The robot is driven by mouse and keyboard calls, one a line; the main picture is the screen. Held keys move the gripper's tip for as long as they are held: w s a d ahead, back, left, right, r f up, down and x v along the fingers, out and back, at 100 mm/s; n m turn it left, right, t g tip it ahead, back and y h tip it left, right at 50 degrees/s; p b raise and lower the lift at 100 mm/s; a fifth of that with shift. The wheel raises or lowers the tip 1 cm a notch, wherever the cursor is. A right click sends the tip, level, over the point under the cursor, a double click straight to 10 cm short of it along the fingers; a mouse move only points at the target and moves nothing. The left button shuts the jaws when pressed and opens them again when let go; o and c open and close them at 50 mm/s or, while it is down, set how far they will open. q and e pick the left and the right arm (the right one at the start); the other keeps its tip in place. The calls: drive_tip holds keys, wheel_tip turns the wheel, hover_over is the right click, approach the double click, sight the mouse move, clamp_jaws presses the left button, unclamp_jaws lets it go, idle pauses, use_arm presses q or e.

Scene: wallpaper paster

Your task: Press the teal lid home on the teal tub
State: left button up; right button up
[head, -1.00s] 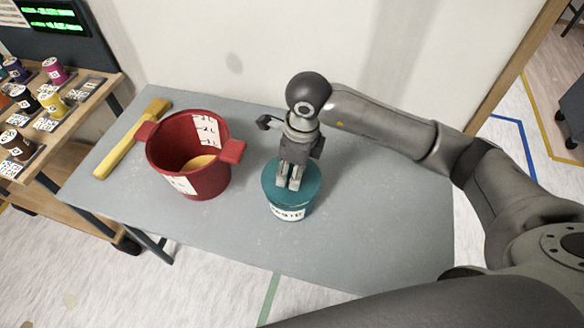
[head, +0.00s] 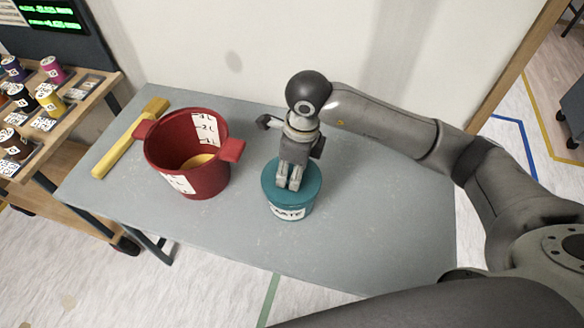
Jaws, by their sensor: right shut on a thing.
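The teal tub (head: 275,208) stands upright near the middle of the table, with a white lettered label on its front. The round teal lid (head: 311,186) lies over its mouth and looks about level. I cannot tell whether its rim is fully seated. My right gripper (head: 289,185) points down from above, its fingers close together at the middle of the lid. It is shut on the lid, and the fingers hide the part they grip. My left gripper is not in view.
A red bucket (head: 210,181) with two side handles stands left of the tub. A yellow bar-shaped tool (head: 122,149) lies at the table's left. The grey table (head: 370,230) is clear right of the tub. A wooden rack (head: 65,130) holds spools at far left.

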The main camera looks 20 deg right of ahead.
drive_tip(key=shift+f+b, duration=0.7)
drive_tip(key=shift+f, duration=0.1)
drive_tip(key=o, duration=1.1)
drive_tip(key=shift+r, duration=0.3)
wheel_tip(320, 180, up, 11)
drive_tip(key=d, duration=0.1)
drive_tip(key=shift+s+r, duration=0.15)
drive_tip(key=shift+s, duration=0.25)
drive_tip(key=shift+d, duration=0.1)
